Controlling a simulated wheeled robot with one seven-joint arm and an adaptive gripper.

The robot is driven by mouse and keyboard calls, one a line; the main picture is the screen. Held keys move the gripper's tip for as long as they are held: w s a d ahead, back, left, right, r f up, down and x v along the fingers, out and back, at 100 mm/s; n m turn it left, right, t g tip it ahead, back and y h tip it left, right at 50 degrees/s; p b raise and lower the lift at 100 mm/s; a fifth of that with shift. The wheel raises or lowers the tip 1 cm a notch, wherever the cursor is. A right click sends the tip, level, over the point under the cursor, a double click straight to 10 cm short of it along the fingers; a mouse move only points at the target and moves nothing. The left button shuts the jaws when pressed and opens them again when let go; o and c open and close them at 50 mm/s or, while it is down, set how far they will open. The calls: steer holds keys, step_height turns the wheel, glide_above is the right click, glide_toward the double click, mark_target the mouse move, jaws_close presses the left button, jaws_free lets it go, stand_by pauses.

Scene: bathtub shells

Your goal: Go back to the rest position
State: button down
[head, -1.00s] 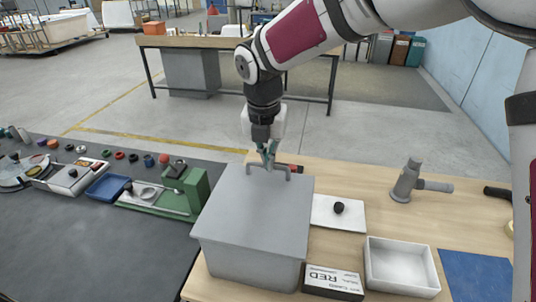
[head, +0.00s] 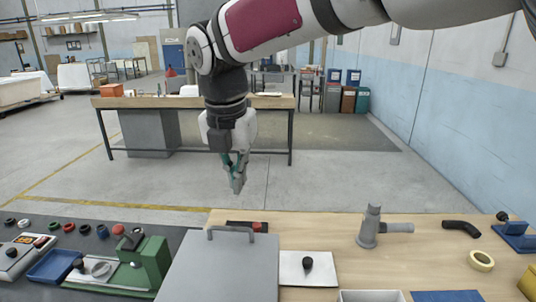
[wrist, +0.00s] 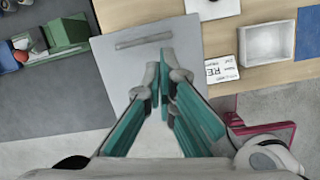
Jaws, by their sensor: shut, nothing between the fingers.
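My gripper (head: 236,183) hangs fingers down in the head view, above and beyond the grey lidded box (head: 222,270). Its fingers are together with nothing between them. The wrist view shows the teal-sided fingers (wrist: 163,72) closed, with the grey box lid (wrist: 125,75) below them. The lid's bar handle (wrist: 144,38) is free and apart from the fingers. My arm reaches in from the upper right of the head view.
A dark mat at left carries a green block (head: 150,262).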

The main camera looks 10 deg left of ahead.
steer(key=s+d+r+m+t, duration=0.15)
steer(key=s+d+m, duration=0.25)
steer(key=d+m, duration=0.55)
steer(key=s+d+r+m, duration=0.2)
steer(key=s+d+m, duration=0.2)
steer(key=d+m, duration=0.6)
steer(key=s+d+f+m+t, duration=0.1)
steer(key=s+d+f+m, duration=0.3)
steer(key=s+d+m, duration=0.7)
steer(key=m, duration=0.3)
steer(key=shift+s+m+t, duration=0.2)
steer(key=shift+m+t, duration=0.15)
steer(key=shift+d, duration=0.1)
